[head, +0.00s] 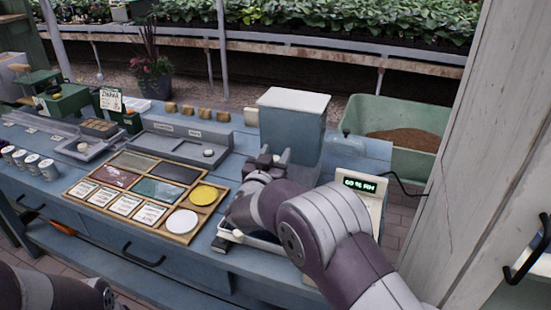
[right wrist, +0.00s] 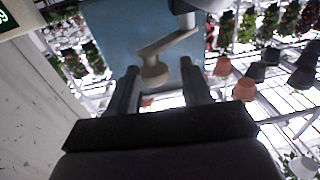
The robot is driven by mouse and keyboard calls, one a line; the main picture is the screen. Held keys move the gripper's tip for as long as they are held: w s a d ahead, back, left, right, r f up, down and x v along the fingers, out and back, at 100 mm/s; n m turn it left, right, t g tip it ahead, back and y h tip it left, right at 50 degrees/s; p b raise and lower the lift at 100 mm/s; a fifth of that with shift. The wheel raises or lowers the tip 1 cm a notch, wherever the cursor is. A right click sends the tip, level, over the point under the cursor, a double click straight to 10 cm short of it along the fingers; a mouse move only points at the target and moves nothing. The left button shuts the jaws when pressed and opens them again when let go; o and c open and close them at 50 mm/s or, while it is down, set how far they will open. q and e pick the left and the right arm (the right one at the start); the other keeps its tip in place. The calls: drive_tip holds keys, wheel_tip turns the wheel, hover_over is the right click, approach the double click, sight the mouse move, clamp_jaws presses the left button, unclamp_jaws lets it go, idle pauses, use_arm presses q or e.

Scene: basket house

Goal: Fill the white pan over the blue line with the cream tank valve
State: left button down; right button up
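The blue tank (head: 288,130) with a white lid stands on the bench. Its cream valve (right wrist: 155,74) shows in the right wrist view, with a rounded knob and a slanting arm; my arm hides it in the head view. My right gripper (right wrist: 160,92) is open, its fingers on either side of the knob with gaps visible. In the head view the right gripper (head: 268,160) is at the tank's front. The white pan (head: 240,237) lies below, mostly covered by my right arm. Its blue line and contents are hidden. My left arm shows at the bottom left; its fingers are out of view.
A cream scale with a lit green display (head: 359,185) stands right of the tank. A wooden tray of coloured plates and labels (head: 211,209) lies to the left. A green tub (head: 362,112) of brown soil stands behind. A pale wooden post (head: 480,150) rises at the right.

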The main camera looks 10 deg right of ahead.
drive_tip(key=shift+f, duration=0.15)
wheel_tip(320, 180, up, 4)
drive_tip(key=shift+r+p, duration=0.1)
drive_tip(key=shift+p, duration=0.4)
drive_tip(key=s+d+r, duration=0.7)
drive_tip(key=s+d, duration=0.1)
drive_tip(key=shift+s, duration=0.2)
drive_tip(key=shift+d+f, duration=0.1)
idle(6.0)
